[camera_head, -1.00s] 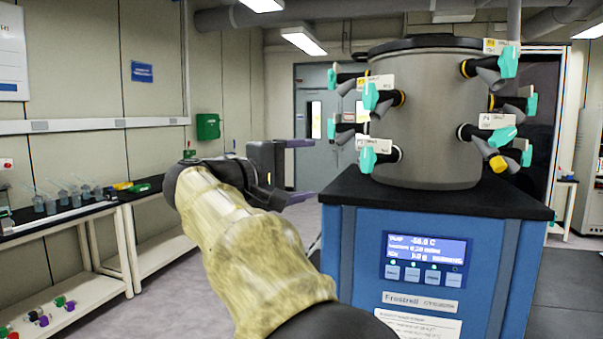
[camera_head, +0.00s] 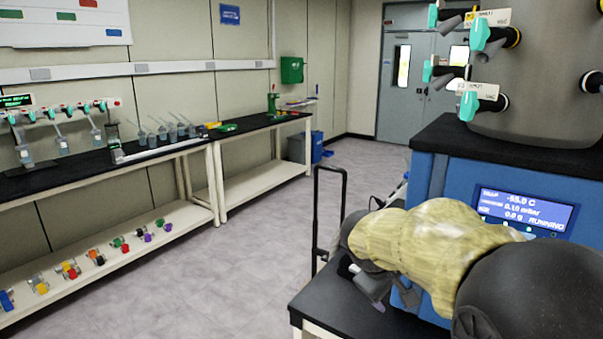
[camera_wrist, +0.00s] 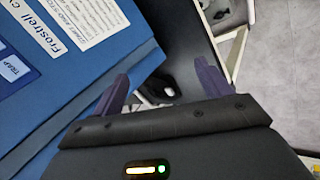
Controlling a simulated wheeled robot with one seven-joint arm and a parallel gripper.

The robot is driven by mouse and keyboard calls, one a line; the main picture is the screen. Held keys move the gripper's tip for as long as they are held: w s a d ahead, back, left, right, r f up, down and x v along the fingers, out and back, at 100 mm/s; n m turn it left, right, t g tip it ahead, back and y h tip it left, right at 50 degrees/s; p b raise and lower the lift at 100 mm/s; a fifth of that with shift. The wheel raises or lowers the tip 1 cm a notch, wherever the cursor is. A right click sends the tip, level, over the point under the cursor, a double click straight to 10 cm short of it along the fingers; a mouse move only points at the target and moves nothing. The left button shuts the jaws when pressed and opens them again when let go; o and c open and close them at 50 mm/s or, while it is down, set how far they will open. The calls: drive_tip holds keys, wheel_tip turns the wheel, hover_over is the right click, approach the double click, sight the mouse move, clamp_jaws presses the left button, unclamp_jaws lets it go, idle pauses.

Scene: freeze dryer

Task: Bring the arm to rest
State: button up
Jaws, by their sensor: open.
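My arm, in a yellowish sleeve, reaches in from the lower right of the head view, low in front of the freeze dryer (camera_head: 425,180). My gripper (camera_wrist: 162,84) shows in the wrist view with its two dark purple fingers wide apart and nothing between them. The wrist view looks down along the blue dryer front (camera_wrist: 75,75), which lies left of the fingers.
A black-topped bench (camera_head: 85,172) with several flasks runs along the left wall. Its lower shelf (camera_head: 105,255) holds several small coloured parts. A dark upright frame (camera_head: 343,215) stands by the black tabletop (camera_head: 335,308). The grey floor (camera_head: 250,240) between bench and dryer is clear.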

drive_tip(key=s+a+f+m+g+y, duration=0.25)
drive_tip(key=s+f+m+y, duration=0.35)
drive_tip(key=s+f, duration=0.9)
wheel_tip(320, 180, up, 15)
drive_tip(key=p, duration=1.4)
drive_tip(key=shift+a+m+t+h, duration=0.3)
drive_tip(key=shift+a+t+h, duration=0.05)
drive_tip(key=shift+a+h, duration=0.1)
drive_tip(key=shift+f, duration=0.1)
